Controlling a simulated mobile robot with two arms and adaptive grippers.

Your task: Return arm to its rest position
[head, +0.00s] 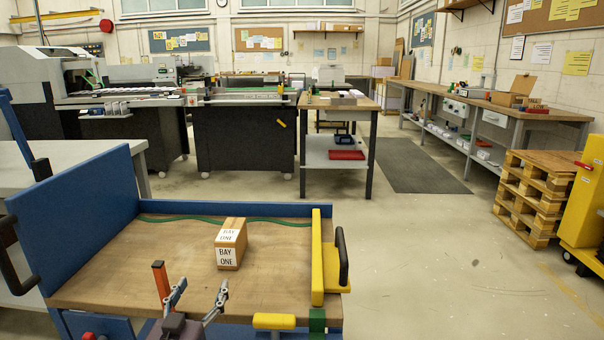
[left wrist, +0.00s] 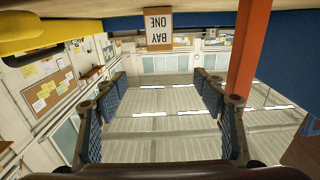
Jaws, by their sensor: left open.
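My left gripper (head: 198,295) is at the bottom of the head view, in front of the wooden cart deck (head: 120,255). Its two fingers are spread and nothing is between them. In the left wrist view the two padded fingers (left wrist: 160,105) are also apart, with only background between them. A brown carton (head: 229,248) with white BAY ONE labels sits on the deck, beyond the gripper and apart from it. The carton also shows upside down at the top of the left wrist view (left wrist: 158,28). My right gripper shows in neither view.
An orange post (head: 161,282) stands close beside the left gripper. The cart has a blue side panel (head: 75,220) at left and a yellow upright (head: 317,260) at right. A pallet stack (head: 530,195) stands at right. Open floor (head: 430,260) lies right of the cart.

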